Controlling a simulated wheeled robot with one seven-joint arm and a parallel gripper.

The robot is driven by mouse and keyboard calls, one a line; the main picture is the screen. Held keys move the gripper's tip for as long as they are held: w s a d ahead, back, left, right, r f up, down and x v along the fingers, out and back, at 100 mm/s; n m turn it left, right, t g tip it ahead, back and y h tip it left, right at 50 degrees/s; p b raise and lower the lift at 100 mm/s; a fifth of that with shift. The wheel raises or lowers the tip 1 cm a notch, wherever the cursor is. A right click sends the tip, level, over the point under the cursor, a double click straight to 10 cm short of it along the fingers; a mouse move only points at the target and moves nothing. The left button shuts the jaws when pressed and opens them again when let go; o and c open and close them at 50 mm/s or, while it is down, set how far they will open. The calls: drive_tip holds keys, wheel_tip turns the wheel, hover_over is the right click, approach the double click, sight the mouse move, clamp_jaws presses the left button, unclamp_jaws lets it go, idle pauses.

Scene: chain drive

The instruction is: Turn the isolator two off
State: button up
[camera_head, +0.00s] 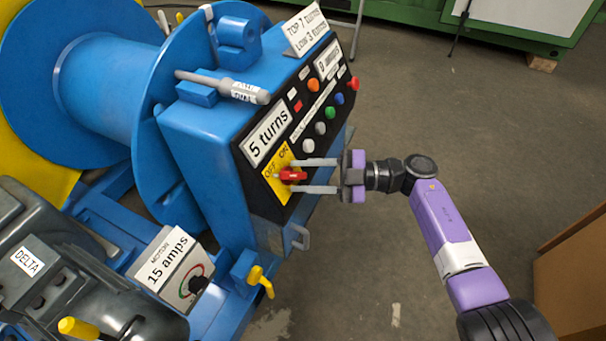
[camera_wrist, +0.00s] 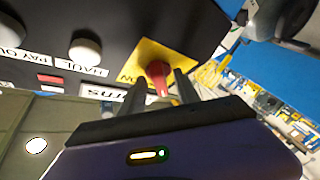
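A red rotary handle (camera_head: 293,175) sits on a yellow plate (camera_head: 273,171) marked OFF and ON, low on the black panel face. No isolator number is readable there. My gripper (camera_head: 288,176) reaches in from the right, with one finger above the handle and one below it. The fingers are apart, with a gap to the handle in the head view. In the wrist view the red handle (camera_wrist: 158,77) stands between the two fingers (camera_wrist: 161,84), in front of the yellow plate (camera_wrist: 146,56). Whether a fingertip touches the plate is unclear.
The black panel carries several coloured buttons (camera_head: 330,113) and a "5 turns" display (camera_head: 267,136) above the handle. A motor box (camera_head: 172,268) reads 15 amps. Open floor lies right of the panel.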

drive_tip(key=d, duration=0.7)
drive_tip(key=shift+w+d, duration=0.2)
drive_tip(key=shift+w, duration=0.1)
drive_tip(key=shift+w, duration=0.1)
